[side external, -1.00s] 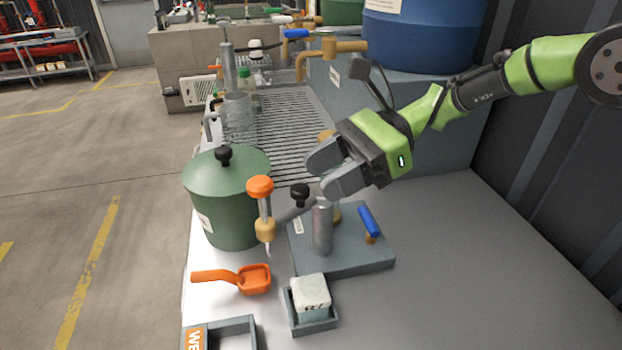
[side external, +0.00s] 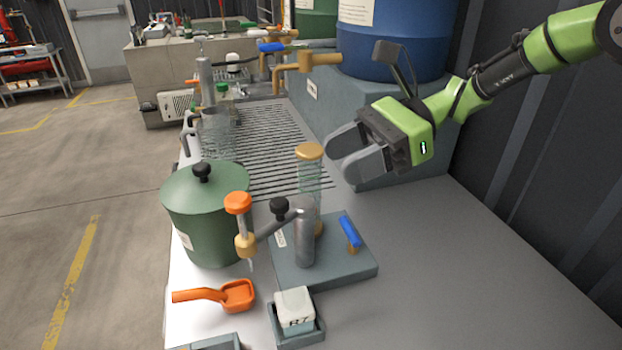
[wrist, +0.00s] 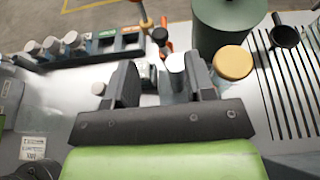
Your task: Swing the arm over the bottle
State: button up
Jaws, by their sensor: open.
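The swing arm (side external: 277,222) runs from an upright metal post (side external: 305,240) on a grey-blue base plate (side external: 345,278). It points left, with a black knob (side external: 279,206) on it and an orange-topped plunger (side external: 238,203) at its outer end. A clear ribbed cylinder with a tan cap (side external: 309,152), perhaps the bottle, stands behind the post on the plate; the arm is not over it. My gripper (side external: 340,157) is open and empty, right of the tan cap and above the bench. In the wrist view the post (wrist: 176,72) shows between my fingers, with the tan cap (wrist: 233,63) to their right.
A green lidded pot (side external: 205,225) stands left of the arm. An orange scoop (side external: 225,295) and a white block (side external: 294,303) in a small tray lie in front. A blue-handled lever (side external: 350,231) is on the plate's right side. The bench at right is clear.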

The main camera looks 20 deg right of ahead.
aim_at(282, 201)
jog(key=a+f+m+t, duration=0.1)
jog(key=a, duration=0.1)
jog(key=a+f+m+t, duration=0.1)
jog(key=a+f, duration=0.1)
jog(key=a, duration=0.1)
jog(key=a+f+m+t, duration=0.1)
jog(key=a, duration=0.2)
jog(key=shift+s+a+f+t+h, duration=0.15)
jog(key=shift+s+f+t+h, duration=0.05)
jog(key=shift+s+t+h, duration=0.2)
jog(key=shift+c, duration=0.4)
grip_shut()
